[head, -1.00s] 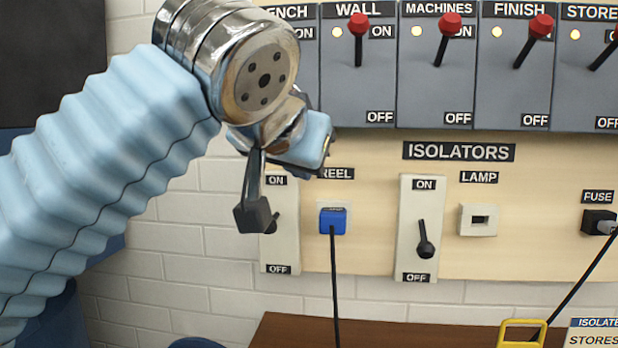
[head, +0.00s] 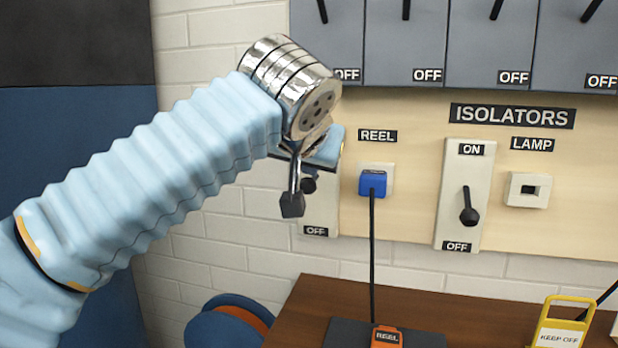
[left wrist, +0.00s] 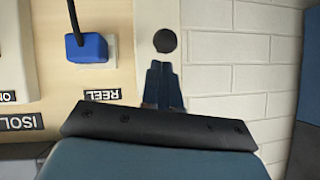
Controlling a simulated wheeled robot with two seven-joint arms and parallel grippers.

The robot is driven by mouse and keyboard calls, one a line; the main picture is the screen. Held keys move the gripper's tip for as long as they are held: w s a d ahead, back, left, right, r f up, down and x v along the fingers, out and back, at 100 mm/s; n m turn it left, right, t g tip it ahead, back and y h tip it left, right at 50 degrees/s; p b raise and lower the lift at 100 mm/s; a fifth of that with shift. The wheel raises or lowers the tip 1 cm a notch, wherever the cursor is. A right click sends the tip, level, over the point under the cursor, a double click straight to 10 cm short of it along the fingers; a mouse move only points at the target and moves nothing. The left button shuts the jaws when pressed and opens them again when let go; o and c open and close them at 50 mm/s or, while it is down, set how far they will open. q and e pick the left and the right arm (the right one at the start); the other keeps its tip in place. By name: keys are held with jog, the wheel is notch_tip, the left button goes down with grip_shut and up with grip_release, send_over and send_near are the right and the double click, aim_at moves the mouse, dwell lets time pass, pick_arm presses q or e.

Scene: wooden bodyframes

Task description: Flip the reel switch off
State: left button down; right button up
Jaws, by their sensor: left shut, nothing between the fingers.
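The reel switch is a pale plate (head: 320,215) on the cream board, left of the blue plug under the REEL label. Its dark round knob (head: 309,185) shows beside my gripper; its stem and the ON label are hidden, so I cannot tell its setting. My left gripper (head: 292,207) is shut and empty, with its fingers pointing down close to the knob. In the left wrist view, which is upside down, the shut fingers (left wrist: 163,70) line up with the knob (left wrist: 165,40), a small gap apparently between them. My right gripper is not in view.
The blue plug (head: 373,183) and its hanging cable are just right of the switch. The lamp isolator (head: 468,205) has its lever hanging down. Grey switch boxes (head: 405,55) are above. A brown bench (head: 300,310) with an orange REEL tag (head: 386,337) is below.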

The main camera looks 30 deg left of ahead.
pick_arm(q)
jog(key=shift+w+a+f, duration=0.1)
jog(key=shift+a+f, duration=0.05)
jog(key=shift+f, duration=0.4)
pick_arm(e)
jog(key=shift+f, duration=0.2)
